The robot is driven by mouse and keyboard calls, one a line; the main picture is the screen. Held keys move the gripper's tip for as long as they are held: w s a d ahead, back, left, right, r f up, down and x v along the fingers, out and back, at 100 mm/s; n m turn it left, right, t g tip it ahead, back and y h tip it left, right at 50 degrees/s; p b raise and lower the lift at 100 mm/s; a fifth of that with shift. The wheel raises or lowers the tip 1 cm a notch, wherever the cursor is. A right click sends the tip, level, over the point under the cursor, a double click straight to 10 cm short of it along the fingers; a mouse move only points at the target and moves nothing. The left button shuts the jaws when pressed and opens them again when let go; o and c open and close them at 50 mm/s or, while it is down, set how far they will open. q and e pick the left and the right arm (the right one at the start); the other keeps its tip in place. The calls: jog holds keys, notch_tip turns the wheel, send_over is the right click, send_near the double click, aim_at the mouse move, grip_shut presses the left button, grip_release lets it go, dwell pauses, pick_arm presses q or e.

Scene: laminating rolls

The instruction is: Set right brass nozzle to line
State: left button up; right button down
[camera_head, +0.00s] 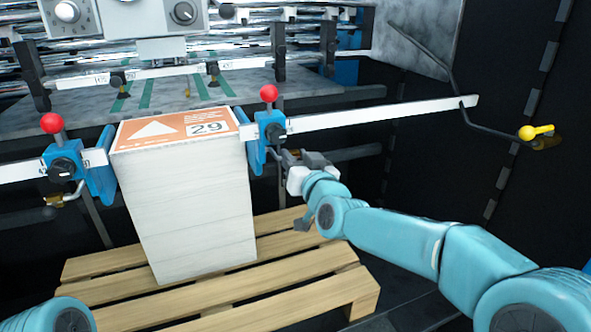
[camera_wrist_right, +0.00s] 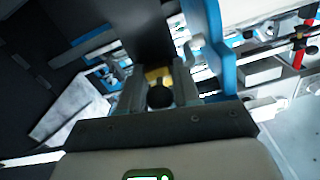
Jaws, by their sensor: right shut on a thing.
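My right gripper (camera_head: 283,158) is beside the right blue bracket (camera_head: 258,145), just below the white scale bar. In the right wrist view, its jaws (camera_wrist_right: 160,92) are shut on a small part with a dark round end and a yellow, brass-coloured piece (camera_wrist_right: 157,74) behind it. I take this to be the right brass nozzle; in the head view the gripper hides it. A similar brass-coloured fitting (camera_head: 55,201) sits under the left blue bracket (camera_head: 98,178). No line near the held nozzle can be made out. My left gripper is out of view; only its arm shows at bottom left.
A tall white paper stack (camera_head: 190,210) with an orange label stands on a wooden pallet (camera_head: 300,262), close left of my right gripper. The white scale bar (camera_head: 380,112) runs above the gripper. A bent rod with a yellow handle (camera_head: 537,132) is at right.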

jog(key=shift+r, duration=0.2)
jog(key=c, duration=1)
grip_release()
jog(key=shift+o, duration=0.2)
jog(key=shift+f, duration=0.1)
jog(key=b+v, duration=0.2)
jog(key=v, duration=1.4)
jog(key=shift+s+d, duration=0.15)
jog(key=shift+d, duration=0.05)
